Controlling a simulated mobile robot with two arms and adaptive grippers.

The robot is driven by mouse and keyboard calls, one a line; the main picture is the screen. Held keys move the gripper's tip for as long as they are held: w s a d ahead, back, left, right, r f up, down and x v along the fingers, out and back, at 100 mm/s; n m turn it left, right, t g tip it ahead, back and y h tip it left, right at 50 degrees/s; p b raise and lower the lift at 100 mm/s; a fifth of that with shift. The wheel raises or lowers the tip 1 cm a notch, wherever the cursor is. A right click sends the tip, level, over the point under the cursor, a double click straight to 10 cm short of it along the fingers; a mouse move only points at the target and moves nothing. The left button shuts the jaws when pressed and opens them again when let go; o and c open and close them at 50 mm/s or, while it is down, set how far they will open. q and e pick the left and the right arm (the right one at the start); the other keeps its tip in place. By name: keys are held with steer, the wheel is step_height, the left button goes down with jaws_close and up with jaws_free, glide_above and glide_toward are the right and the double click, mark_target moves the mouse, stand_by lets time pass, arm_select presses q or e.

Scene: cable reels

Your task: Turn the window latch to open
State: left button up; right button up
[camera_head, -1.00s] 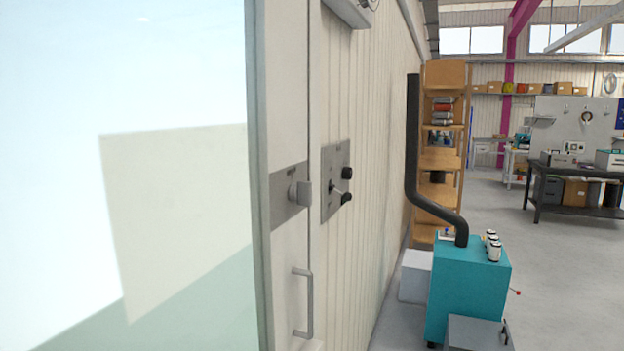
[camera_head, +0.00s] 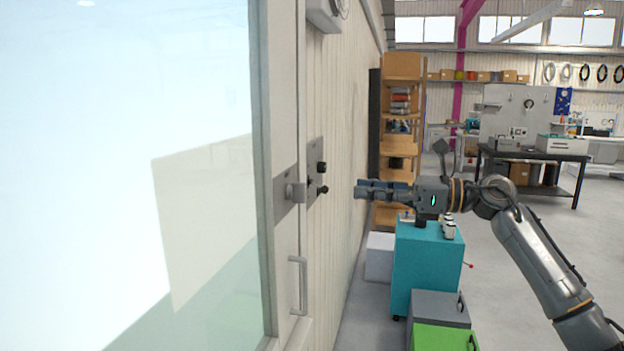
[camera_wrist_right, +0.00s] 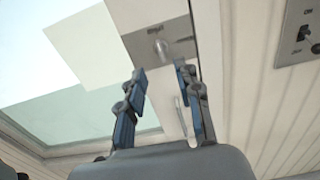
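The window latch (camera_head: 296,193) is a small grey knob on a metal plate on the white frame beside the glass pane. In the right wrist view the latch (camera_wrist_right: 162,47) shows beyond my fingertips, close to the gap between them. My right gripper (camera_head: 360,192) comes in from the right in the head view and points left toward the latch, apart from it. In the right wrist view the right gripper (camera_wrist_right: 160,75) has its two blue-padded fingers spread, with nothing between them. My left gripper is not in view.
A switch plate with dark knobs (camera_head: 321,168) is on the wall just right of the latch. A vertical handle (camera_head: 299,285) is below it. A teal cabinet (camera_head: 428,265), a grey box and a green box stand on the floor below my right arm.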

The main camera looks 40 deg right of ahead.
mark_target(305, 184)
steer(key=p+x, duration=0.3)
steer(key=x, duration=0.2)
steer(key=p+x, duration=0.3)
steer(key=x, duration=0.2)
steer(key=shift+w+a+r, duration=0.15)
steer(key=shift+a+r, duration=0.1)
steer(key=shift+a, duration=0.05)
steer(key=shift+w+a+f+p, duration=0.15)
steer(key=shift+w+a+p, duration=0.15)
steer(key=shift+a+p, duration=0.05)
jaws_close()
